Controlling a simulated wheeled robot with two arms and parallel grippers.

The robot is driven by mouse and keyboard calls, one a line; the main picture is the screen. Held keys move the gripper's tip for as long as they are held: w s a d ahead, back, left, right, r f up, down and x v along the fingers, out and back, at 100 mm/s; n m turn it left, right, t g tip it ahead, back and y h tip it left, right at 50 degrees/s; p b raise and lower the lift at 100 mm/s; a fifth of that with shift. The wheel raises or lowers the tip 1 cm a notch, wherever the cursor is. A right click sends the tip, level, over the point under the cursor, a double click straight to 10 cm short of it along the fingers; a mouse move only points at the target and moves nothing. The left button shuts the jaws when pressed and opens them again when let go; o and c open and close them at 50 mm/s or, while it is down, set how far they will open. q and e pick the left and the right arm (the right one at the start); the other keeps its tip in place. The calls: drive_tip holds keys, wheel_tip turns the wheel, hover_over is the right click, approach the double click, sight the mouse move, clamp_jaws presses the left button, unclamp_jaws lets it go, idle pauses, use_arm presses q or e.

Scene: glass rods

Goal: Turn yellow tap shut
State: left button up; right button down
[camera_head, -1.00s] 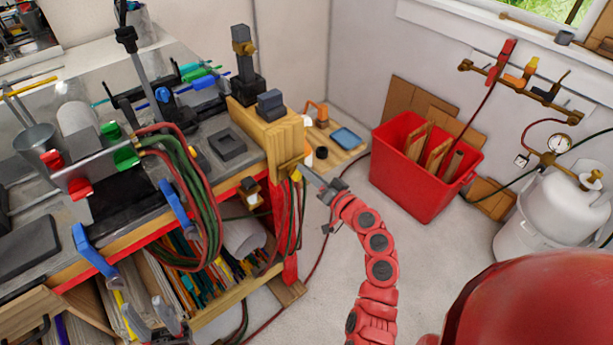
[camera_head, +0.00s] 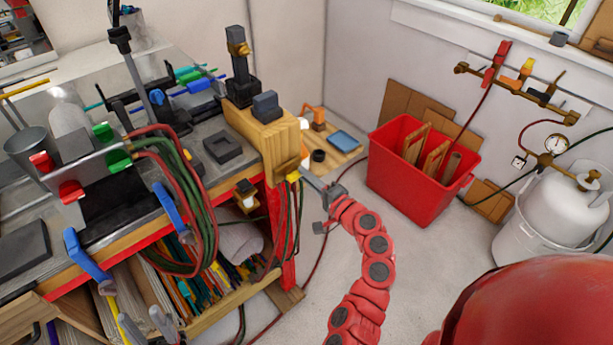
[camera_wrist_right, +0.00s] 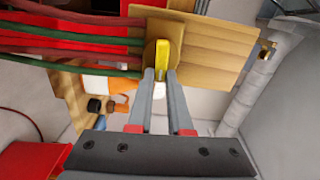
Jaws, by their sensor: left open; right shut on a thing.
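The yellow tap (camera_wrist_right: 161,59) is a small yellow lever in front of a round brass-coloured base on the wooden bench end. In the head view the tap (camera_head: 293,176) is small and partly covered at the bench's right corner. My right gripper (camera_head: 302,173) reaches it from the front right. In the right wrist view my right gripper's fingertips (camera_wrist_right: 161,72) are shut on the yellow lever, which stands upright in that picture. My left gripper (camera_head: 149,314) is open and empty at the bottom left, low in front of the bench shelf.
Red and green hoses (camera_head: 188,195) hang from the bench beside the tap. A red bin (camera_head: 415,190) stands on the floor to the right. A wall manifold (camera_head: 515,85) and a white gas cylinder (camera_head: 555,210) are further right. Floor is clear between arm and bin.

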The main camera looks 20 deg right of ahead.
drive_tip(key=shift+f+m, duration=0.15)
drive_tip(key=shift+m, duration=0.25)
drive_tip(key=c, duration=0.8)
unclamp_jaws()
drive_tip(key=shift+d, duration=0.1)
drive_tip(key=shift+c, duration=0.2)
drive_tip(key=b+v, duration=0.5)
drive_tip(key=v, duration=1.2)
drive_tip(key=shift+s, duration=0.25)
drive_tip(key=shift+w, duration=0.1)
